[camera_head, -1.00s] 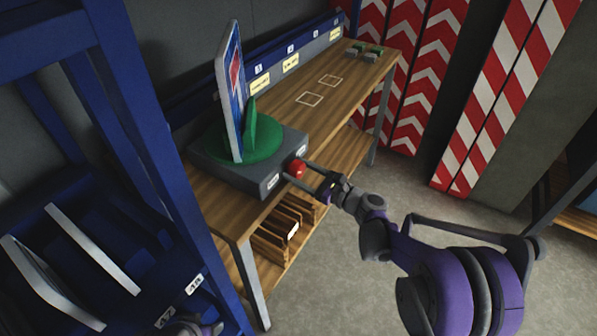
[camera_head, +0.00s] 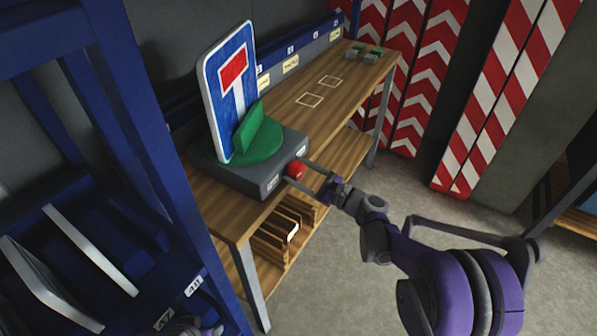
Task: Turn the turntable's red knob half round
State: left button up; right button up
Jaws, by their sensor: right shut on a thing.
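The turntable is a dark grey box (camera_head: 240,181) with a green round top (camera_head: 264,150), on the near end of the wooden bench. A blue road sign (camera_head: 213,85) with a white T and red bar stands upright against a green holder (camera_head: 249,126) on it, its face partly toward me. The red knob (camera_head: 295,170) is on the box's front side. My right gripper (camera_head: 300,174) is shut on the knob, its fingers on either side. My left gripper is not clearly in view; only a bit of my left arm shows at the bottom edge.
The wooden bench (camera_head: 344,89) has marked outlines and several small grey-green blocks (camera_head: 365,52) at its far end. A blue rack (camera_head: 150,200) with sign plates stands at the left. Red-white striped boards (camera_head: 497,95) lean at the back right. The floor is clear.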

jog(key=o, duration=1.3)
jog(key=shift+o, duration=0.2)
jog(key=shift+d, duration=0.15)
jog(key=v, duration=1)
jog(key=shift+s+d, duration=0.25)
